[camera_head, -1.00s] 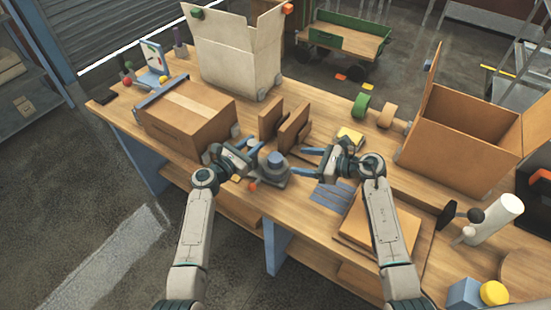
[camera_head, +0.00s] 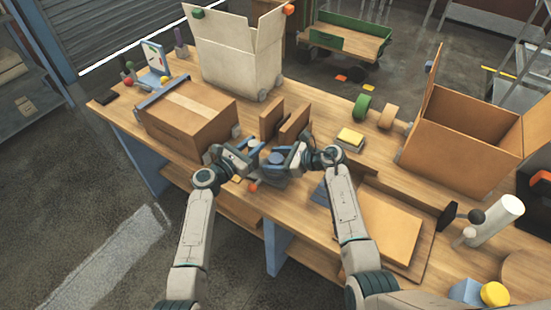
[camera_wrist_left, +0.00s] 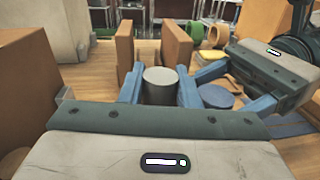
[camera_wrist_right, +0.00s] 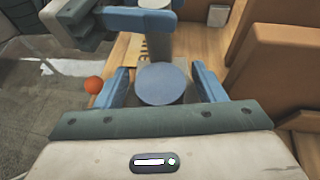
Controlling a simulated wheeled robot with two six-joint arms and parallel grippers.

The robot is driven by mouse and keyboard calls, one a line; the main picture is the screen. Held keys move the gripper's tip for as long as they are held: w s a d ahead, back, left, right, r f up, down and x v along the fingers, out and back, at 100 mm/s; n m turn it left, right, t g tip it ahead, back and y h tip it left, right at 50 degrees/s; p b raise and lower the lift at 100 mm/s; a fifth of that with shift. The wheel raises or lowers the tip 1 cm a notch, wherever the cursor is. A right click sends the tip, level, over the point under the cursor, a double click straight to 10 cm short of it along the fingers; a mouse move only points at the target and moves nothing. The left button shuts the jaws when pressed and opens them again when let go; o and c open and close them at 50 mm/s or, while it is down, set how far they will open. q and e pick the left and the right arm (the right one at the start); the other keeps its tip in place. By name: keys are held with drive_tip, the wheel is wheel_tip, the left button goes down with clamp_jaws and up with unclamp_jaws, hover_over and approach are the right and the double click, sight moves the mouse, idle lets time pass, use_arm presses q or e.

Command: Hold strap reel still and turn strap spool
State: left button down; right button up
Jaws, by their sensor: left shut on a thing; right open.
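The strap reel is a low grey device (camera_head: 272,182) at the table's front edge, with a grey upright post (camera_wrist_left: 160,87). My left gripper (camera_head: 253,151) is shut on that post, one blue finger on each side. The strap spool, a round blue-grey disc (camera_wrist_right: 164,84), sits beside the post; it also shows in the left wrist view (camera_wrist_left: 215,96). My right gripper (camera_wrist_right: 163,90) is open, with its fingers on either side of the disc and gaps visible. In the head view the right gripper partly covers the reel.
A taped carton (camera_head: 190,115) stands left of the grippers. Upright brown panels (camera_head: 293,128) stand just behind them. An orange ball (camera_wrist_right: 93,85) is at the reel's front. An open carton (camera_head: 460,140) and flat cardboard (camera_head: 390,225) are to the right.

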drive_tip(key=c, duration=1)
drive_tip(key=shift+o, duration=0.2)
drive_tip(key=shift+f+m+t, duration=0.1)
drive_tip(key=shift+m+t, duration=0.2)
drive_tip(key=m+t+h, duration=0.2)
drive_tip(key=m+t, duration=0.1)
drive_tip(key=shift+a, duration=0.1)
drive_tip(key=shift+m+t+h, duration=0.8)
drive_tip(key=shift+m+h, duration=0.4)
drive_tip(key=o, duration=1)
drive_tip(key=shift+c, duration=0.2)
